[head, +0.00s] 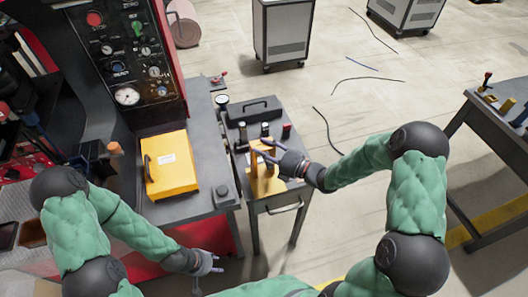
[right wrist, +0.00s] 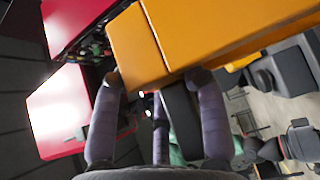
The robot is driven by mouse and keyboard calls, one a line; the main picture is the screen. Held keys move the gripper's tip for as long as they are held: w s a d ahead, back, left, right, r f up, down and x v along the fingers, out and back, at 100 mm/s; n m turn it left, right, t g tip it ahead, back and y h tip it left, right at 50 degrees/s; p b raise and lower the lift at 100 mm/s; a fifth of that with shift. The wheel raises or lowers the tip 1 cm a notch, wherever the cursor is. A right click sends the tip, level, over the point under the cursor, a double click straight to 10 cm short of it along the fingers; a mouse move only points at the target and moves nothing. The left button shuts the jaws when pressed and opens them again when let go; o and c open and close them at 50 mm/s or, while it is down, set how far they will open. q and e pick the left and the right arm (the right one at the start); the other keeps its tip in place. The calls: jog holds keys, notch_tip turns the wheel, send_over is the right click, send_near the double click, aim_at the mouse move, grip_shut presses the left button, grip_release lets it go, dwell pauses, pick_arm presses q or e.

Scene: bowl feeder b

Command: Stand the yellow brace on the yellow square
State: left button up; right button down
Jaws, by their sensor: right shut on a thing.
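The yellow brace (head: 254,163) is in my right gripper (head: 257,155), over the front part of the small grey cart. In the right wrist view the brace (right wrist: 135,45) fills the upper middle as a large orange-yellow block, with the gripper's fingers (right wrist: 155,95) shut on it. A yellow patch (head: 270,187) on the cart top below may be the yellow square. The hand and brace partly hide it, and I cannot tell whether the brace touches it. My left gripper (head: 217,263) is empty, low in front of the machine bench, with its fingertips apart.
A yellow case with a black handle (head: 172,165) lies on the machine bench left of the cart. Another grey table (head: 495,125) is at right. The floor between is open, with loose cables.

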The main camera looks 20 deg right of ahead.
jog(key=shift+f, duration=0.2)
jog(key=shift+f, duration=0.15)
jog(key=c, duration=0.7)
grip_release()
jog(key=shift+s+d, duration=0.1)
jog(key=shift+d, duration=0.05)
jog(key=p+v, duration=0.1)
jog(key=v, duration=1)
jog(key=shift+s+d, duration=0.2)
jog(key=shift+s, duration=0.1)
